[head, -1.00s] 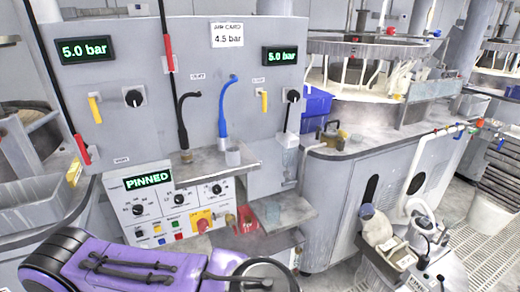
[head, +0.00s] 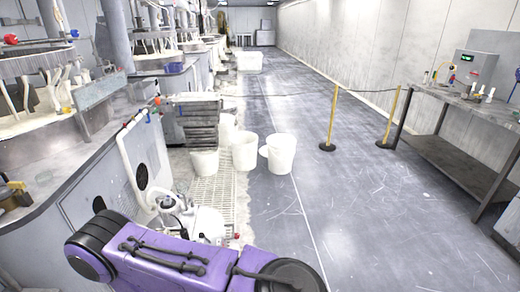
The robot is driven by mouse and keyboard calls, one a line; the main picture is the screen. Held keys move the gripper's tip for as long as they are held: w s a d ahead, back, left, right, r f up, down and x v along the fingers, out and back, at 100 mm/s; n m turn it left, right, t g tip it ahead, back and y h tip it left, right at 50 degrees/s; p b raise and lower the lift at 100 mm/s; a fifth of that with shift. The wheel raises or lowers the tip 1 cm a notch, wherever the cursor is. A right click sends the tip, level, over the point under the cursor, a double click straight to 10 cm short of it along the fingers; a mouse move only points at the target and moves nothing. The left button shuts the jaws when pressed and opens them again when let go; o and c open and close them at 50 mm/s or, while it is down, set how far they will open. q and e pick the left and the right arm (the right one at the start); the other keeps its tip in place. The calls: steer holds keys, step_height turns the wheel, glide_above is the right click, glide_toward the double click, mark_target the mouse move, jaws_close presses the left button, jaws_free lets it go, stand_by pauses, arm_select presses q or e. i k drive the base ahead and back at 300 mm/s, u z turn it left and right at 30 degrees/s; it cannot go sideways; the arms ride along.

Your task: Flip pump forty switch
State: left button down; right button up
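No switch labelled for pump forty can be made out in the head view. A white pump-like machine (head: 205,222) stands low on the floor grating beside the grey cabinet, partly hidden behind my own purple arm link. No label or switch on it is readable. A grey box (head: 474,68) with a small lit display stands on the bench at the right, too small to read. Neither gripper is in the frame.
White buckets (head: 280,153) stand near the grating, beside a dark stack of trays (head: 191,122). Yellow posts (head: 333,118) with a rope cross the right side near the bench (head: 450,150). The grey aisle floor (head: 350,220) is mostly clear.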

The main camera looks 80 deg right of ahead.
mark_target(202, 235)
steer(key=z, duration=2.05)
steer(key=i, duration=1)
